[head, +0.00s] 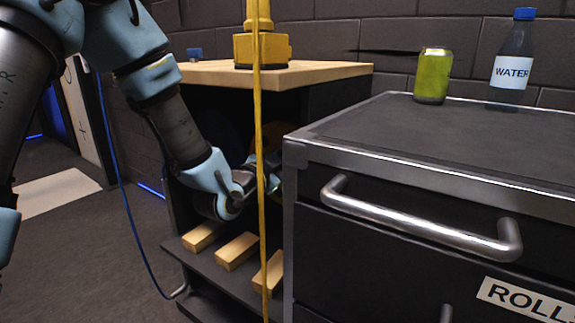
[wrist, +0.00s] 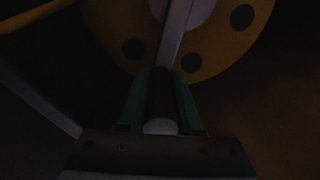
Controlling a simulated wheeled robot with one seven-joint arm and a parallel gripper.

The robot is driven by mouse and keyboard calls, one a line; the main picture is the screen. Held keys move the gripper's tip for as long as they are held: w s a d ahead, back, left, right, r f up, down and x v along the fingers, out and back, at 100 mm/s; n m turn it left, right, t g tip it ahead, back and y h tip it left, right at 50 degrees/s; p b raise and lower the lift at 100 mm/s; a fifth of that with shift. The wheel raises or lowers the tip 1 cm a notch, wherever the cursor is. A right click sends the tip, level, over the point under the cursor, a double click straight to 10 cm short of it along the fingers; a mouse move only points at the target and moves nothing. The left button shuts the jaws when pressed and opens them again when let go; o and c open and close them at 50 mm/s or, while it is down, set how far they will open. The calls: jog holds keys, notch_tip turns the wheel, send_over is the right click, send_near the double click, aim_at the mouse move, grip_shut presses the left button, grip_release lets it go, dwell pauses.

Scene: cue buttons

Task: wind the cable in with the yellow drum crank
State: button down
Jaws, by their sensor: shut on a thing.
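In the wrist view the yellow drum (wrist: 230,45) is a dim disc with round dark holes. A grey crank arm (wrist: 176,40) runs down from its hub to a dark handle (wrist: 160,100) with a pale end. My gripper (wrist: 160,80) has its two green fingers on either side of this handle, shut on it. In the head view my gripper (head: 268,178) reaches into the dark space under a wooden top, partly behind a yellow cable (head: 260,130). Only a faint orange patch of the drum (head: 290,138) shows there.
The yellow cable hangs in front of my wrist from a yellow fixture (head: 275,49) on the wooden top (head: 330,70). Wooden blocks (head: 237,251) lie on a low shelf. A dark drawer cabinet (head: 430,140) with a bar handle (head: 420,222) stands close at right, bearing a green can (head: 433,76) and a water bottle (head: 512,62).

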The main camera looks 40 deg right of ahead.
jog(key=s+f+m+b, duration=0.3)
jog(key=f+m+b, duration=0.3)
jog(key=b, duration=0.6)
jog(key=shift+d+f+m, duration=0.35)
jog(key=shift+m, duration=0.45)
jog(key=shift+f+b, duration=0.2)
jog(key=shift+b, duration=0.4)
jog(key=shift+w, duration=0.1)
jog(key=c, duration=0.6)
grip_release()
jog(key=shift+w, duration=0.1)
jog(key=shift+r, duration=0.15)
